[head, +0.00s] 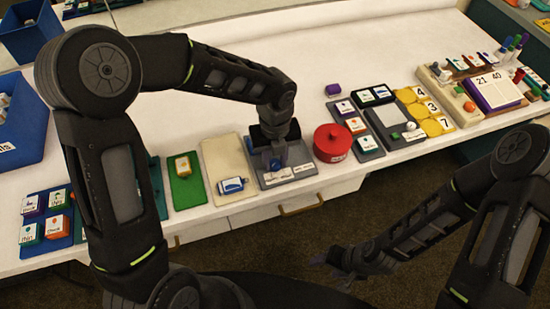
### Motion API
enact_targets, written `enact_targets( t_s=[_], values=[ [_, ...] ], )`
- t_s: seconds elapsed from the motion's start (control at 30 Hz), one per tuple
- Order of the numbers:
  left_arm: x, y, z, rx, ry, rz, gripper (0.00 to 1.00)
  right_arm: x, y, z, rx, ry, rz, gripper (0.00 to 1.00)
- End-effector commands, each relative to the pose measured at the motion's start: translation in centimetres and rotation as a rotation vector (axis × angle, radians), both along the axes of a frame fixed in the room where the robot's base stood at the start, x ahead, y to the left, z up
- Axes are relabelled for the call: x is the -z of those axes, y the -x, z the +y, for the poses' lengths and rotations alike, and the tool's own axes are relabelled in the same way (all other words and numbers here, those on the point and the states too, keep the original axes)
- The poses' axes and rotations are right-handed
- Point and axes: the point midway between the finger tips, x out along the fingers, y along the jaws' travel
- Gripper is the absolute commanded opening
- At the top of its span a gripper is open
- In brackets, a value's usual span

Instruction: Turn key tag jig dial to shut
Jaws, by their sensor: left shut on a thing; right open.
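The key tag jig (297,179) is a grey block with white labels along its front edge, on the white table between a cream board and a red pot. My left gripper (277,162) points down onto the jig from above and is shut on its dial. The gripper hides most of the dial, so its setting cannot be read. My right gripper (334,268) is open and empty, low in front of the table over the dark floor.
The cream board (222,155) holds a blue-and-white tag (232,185). A green mat (186,190) with a yellow tagged block lies further left. The red lidded pot (331,143) stands close right of the jig. Grey trays and yellow number tiles (432,108) lie beyond it.

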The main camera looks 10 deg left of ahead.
Motion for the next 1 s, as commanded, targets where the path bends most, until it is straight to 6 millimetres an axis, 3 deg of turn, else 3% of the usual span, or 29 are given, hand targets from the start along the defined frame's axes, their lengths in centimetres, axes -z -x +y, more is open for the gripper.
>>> enact_targets(
  t_s=[0.57, 1.0],
  values=[
    [0.0, 0.0, 0.0, -0.050, 0.000, -0.001, 0.00, 0.2, 0.0, 0.0, 0.000, 0.000, 0.000, 0.59],
    [0.0, -0.1, 0.0, -0.338, 0.000, -0.002, 0.00, 1.1, 0.0, 0.0, 0.000, 0.000, -0.001, 0.59]
  ],
)
